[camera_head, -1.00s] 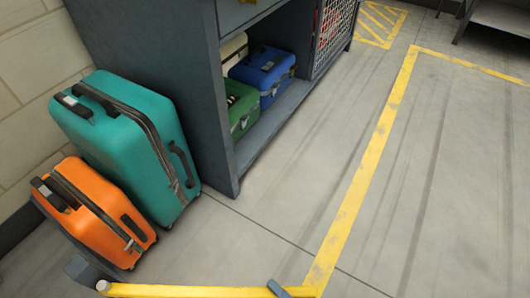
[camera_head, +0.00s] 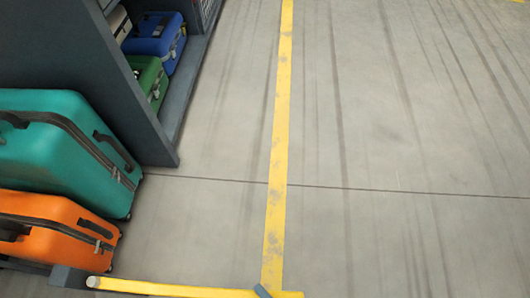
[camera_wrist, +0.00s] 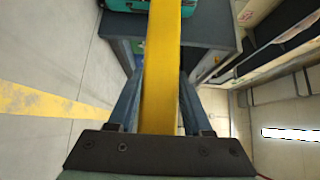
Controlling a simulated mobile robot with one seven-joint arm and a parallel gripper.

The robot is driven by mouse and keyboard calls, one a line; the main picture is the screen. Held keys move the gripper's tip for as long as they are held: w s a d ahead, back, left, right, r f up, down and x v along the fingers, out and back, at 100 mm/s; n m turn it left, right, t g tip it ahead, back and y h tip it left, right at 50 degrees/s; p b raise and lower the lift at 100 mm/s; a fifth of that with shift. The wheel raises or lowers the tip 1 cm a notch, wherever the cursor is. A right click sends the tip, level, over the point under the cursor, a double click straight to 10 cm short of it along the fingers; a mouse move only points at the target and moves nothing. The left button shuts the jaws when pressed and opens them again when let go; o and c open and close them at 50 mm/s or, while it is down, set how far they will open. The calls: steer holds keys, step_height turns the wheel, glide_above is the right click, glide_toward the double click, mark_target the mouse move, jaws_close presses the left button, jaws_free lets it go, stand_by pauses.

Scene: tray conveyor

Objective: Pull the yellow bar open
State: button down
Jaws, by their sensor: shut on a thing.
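The yellow bar (camera_head: 190,290) runs across the bottom of the head view. Its left end meets a dark bracket (camera_head: 68,277) beside the orange case, and its right end lies over the yellow floor line. In the wrist view the bar (camera_wrist: 162,75) runs lengthwise between the fingers of my gripper (camera_wrist: 161,85), which are shut on it from both sides. In the head view only a small grey fingertip (camera_head: 262,291) shows at the bar, near its right end. The rest of my gripper is out of that view.
At the left are a teal suitcase (camera_head: 60,140) and an orange suitcase (camera_head: 50,228). A grey shelf unit (camera_head: 130,100) behind them holds a green case (camera_head: 147,78) and a blue case (camera_head: 152,38). The floor (camera_head: 400,130) right of the yellow line (camera_head: 279,130) is clear.

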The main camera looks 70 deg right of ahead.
stand_by(0.3)
steer(key=shift+c, duration=1.6)
jaws_free()
steer(key=shift+a, duration=0.1)
steer(key=p+v, duration=0.2)
steer(key=v, duration=1.1)
